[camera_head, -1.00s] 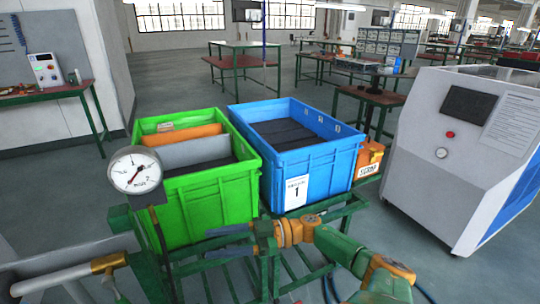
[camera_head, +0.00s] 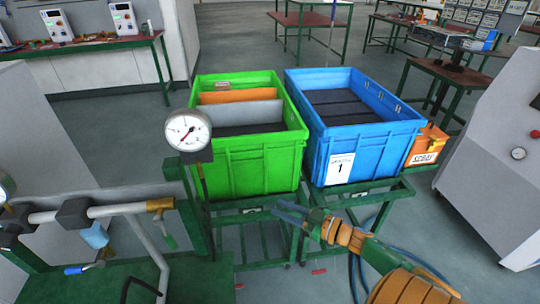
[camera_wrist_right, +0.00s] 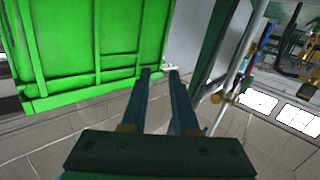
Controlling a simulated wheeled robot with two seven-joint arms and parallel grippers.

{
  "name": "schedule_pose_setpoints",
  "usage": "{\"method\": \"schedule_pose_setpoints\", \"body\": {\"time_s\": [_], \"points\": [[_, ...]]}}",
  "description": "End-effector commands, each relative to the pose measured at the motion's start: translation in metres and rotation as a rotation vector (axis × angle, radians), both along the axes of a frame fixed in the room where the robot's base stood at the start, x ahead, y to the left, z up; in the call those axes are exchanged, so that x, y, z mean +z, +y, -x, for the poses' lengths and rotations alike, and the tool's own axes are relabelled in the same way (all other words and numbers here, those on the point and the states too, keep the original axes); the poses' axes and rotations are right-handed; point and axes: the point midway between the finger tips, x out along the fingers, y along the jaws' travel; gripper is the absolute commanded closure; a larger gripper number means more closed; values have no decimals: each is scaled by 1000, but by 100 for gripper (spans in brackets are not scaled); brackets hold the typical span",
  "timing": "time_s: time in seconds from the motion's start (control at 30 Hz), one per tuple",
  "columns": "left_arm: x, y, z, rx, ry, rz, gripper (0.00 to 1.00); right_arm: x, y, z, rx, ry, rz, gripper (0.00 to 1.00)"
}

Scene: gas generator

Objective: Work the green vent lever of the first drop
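A green lever (camera_head: 166,234) hangs at the brass-coloured end (camera_head: 159,204) of a grey pipe (camera_head: 115,210) at the left of the head view. A small blue-handled lever (camera_head: 84,268) sits lower on the same pipework. My right gripper (camera_head: 277,209) is in front of the crates, to the right of the green lever and well apart from it. In the wrist view its two dark blue fingers (camera_wrist_right: 160,72) stand apart with nothing between them. The pipework (camera_wrist_right: 240,70) shows there at the right, too small to tell the lever. My left gripper is not in view.
A pressure gauge (camera_head: 188,130) on a post stands between the pipe and a green crate (camera_head: 255,165). A blue crate (camera_head: 375,145) and an orange scrap bin (camera_head: 428,146) are beside it, the crates on green stands. A grey cabinet (camera_head: 500,150) stands at right.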

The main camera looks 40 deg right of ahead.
Motion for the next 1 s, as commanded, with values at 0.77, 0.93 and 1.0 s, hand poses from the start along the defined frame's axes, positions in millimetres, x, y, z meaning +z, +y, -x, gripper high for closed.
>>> {"method": "schedule_pose_setpoints", "body": {"time_s": [0.77,0.93,1.0], "points": [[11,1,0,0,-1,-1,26,51,198,-10,522,60,-52,100],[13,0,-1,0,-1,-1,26,46,224,-35,522,61,-53,100],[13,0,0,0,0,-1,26,44,234,-43,522,62,-53,100]]}}
